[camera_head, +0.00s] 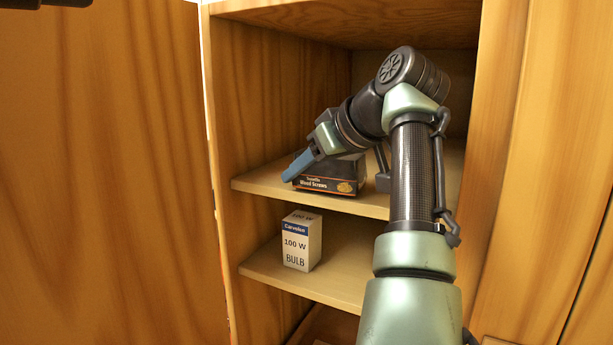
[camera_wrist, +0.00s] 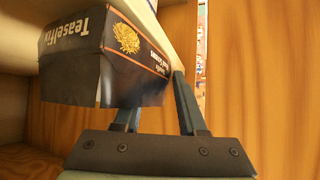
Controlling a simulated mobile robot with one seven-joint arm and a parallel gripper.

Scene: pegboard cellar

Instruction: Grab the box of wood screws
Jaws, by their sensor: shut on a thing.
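The box of wood screws (camera_head: 328,185) is dark with an orange-edged label and sits on the upper shelf (camera_head: 262,184), near its front edge. In the wrist view the box (camera_wrist: 105,62) fills the upper left and appears upside down. My gripper (camera_head: 298,166) reaches in from the right and its blue fingers are at the box's left front end. In the wrist view my gripper (camera_wrist: 155,95) is shut on that end, with one finger partly hidden behind the box. I cannot tell whether the box is clear of the shelf.
A white and blue 100 W bulb box (camera_head: 301,241) stands on the lower shelf (camera_head: 335,275). Wooden cabinet walls close in on both sides.

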